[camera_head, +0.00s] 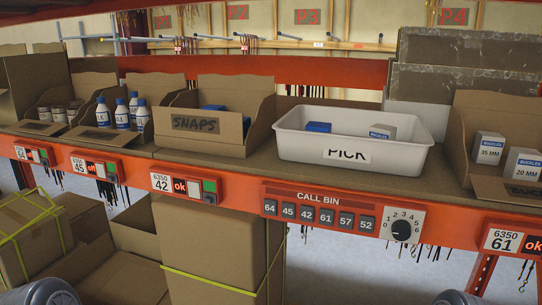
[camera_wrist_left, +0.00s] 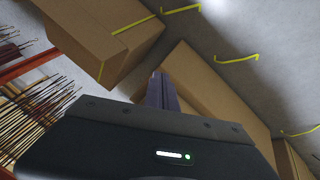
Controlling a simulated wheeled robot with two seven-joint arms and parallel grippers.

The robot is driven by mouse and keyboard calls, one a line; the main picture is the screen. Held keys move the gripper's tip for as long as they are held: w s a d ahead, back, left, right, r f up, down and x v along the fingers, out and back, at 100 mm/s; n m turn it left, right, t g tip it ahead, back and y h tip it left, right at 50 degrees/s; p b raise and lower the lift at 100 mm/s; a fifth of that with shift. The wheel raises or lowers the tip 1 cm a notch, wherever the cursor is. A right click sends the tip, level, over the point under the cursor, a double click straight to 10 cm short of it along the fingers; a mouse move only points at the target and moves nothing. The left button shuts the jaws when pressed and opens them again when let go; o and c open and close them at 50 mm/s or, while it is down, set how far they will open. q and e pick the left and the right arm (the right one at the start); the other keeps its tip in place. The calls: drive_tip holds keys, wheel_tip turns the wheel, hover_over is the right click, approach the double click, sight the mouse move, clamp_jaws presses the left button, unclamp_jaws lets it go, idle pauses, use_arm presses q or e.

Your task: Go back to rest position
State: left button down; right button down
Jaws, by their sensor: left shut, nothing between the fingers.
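My left gripper (camera_wrist_left: 162,92) shows in the left wrist view with its fingers together and nothing between them. It points down toward the floor and cardboard boxes, apart from them. In the head view neither gripper shows. Only rounded grey parts of my own body show at the bottom left and bottom right edges. The white PICK tray (camera_head: 430,150) stands on the shelf with a blue box (camera_head: 318,127) and a white and blue buckles box (camera_head: 382,132) in it.
An orange shelf rail (camera_head: 235,190) with labels and a call bin dial (camera_head: 401,230) runs across the front. The SNAPS bin (camera_head: 196,124) and a bin of white bottles stand left. Large strapped boxes (camera_head: 215,245) stand below. In the left wrist view, cardboard boxes (camera_wrist_left: 108,38) stand on grey floor.

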use_arm(q)
drive_tip(key=s+d+f+g, duration=0.1)
drive_tip(key=s+f+g, duration=0.1)
drive_tip(key=s, duration=0.5)
drive_tip(key=s+d+f+g, duration=0.1)
drive_tip(key=s+d+f, duration=0.1)
drive_tip(key=s+f, duration=0.3)
drive_tip(key=shift+s+d+f+n+g+b, duration=0.2)
drive_tip(key=shift+s+n+g+b, duration=0.15)
drive_tip(key=shift+s, duration=0.9)
